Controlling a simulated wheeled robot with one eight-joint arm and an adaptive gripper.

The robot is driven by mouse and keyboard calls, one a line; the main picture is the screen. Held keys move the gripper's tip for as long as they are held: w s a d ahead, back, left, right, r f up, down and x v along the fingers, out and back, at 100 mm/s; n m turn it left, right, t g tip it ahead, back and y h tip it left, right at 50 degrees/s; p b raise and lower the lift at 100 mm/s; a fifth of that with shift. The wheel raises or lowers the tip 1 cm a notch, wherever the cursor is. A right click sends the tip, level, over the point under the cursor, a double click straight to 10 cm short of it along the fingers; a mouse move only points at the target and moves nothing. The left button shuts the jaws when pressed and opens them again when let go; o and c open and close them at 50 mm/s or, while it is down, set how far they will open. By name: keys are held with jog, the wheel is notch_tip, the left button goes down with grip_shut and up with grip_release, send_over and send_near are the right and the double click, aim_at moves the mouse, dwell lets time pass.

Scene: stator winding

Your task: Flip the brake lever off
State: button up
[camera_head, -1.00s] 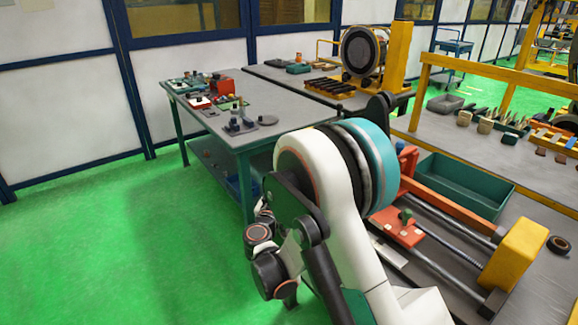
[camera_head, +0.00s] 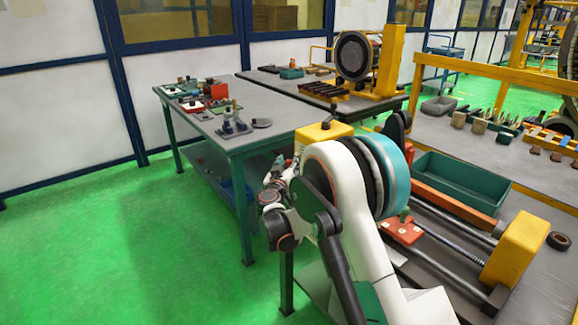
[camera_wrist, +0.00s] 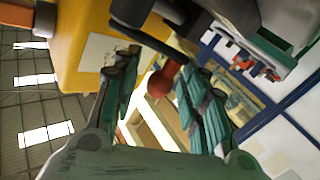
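A round red knob (camera_wrist: 160,82), which looks like the end of the brake lever, shows between my fingers in the wrist view. A dark curved rod (camera_wrist: 150,40) runs above it beside a yellow housing (camera_wrist: 85,45). My gripper (camera_wrist: 162,92) is open, one finger on each side of the knob in the picture. I see no finger clearly touching it, and how deep it sits between them is unclear. In the head view, the yellow housing (camera_head: 325,132) shows behind my arm. My gripper (camera_head: 277,172) is small there and partly hidden, left of my white arm link.
A grey-topped table (camera_head: 205,130) with small parts stands at the left. A green tray (camera_head: 460,182), metal rods and a yellow end block (camera_head: 513,248) lie right of my arm. The green floor (camera_head: 110,250) at the left is clear.

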jog(key=shift+c, duration=0.6)
grip_shut()
jog(key=shift+w+h, duration=0.1)
jog(key=shift+h, duration=0.2)
jog(key=shift+w+d+m+g+h, duration=0.1)
jog(key=shift+w+m+g+h, duration=0.15)
jog(key=shift+m+h, duration=0.35)
jog(key=shift+w+d+m+g+h, duration=0.15)
jog(key=shift+m+g+h, duration=0.25)
jog(key=shift+h, duration=0.35)
jog(key=shift+w+m+g+h, duration=0.2)
jog(key=shift+m+g+h, duration=0.05)
jog(key=shift+m+h, duration=0.4)
jog(key=shift+w+d+m+g+h+p, duration=0.2)
jog(key=shift+m+g+h, duration=0.3)
jog(key=shift+h, duration=0.2)
jog(key=shift+w+d+m+g+h+p, duration=0.1)
jog(key=shift+d+m+g+h, duration=0.1)
jog(key=shift+m+g+h, duration=0.4)
jog(key=shift+w+d+m+g+h+p, duration=0.1)
jog(key=shift+w+d+m+g+h, duration=0.2)
jog(key=shift+h, duration=0.5)
jog(key=shift+s, duration=0.15)
jog(key=shift+f, duration=0.1)
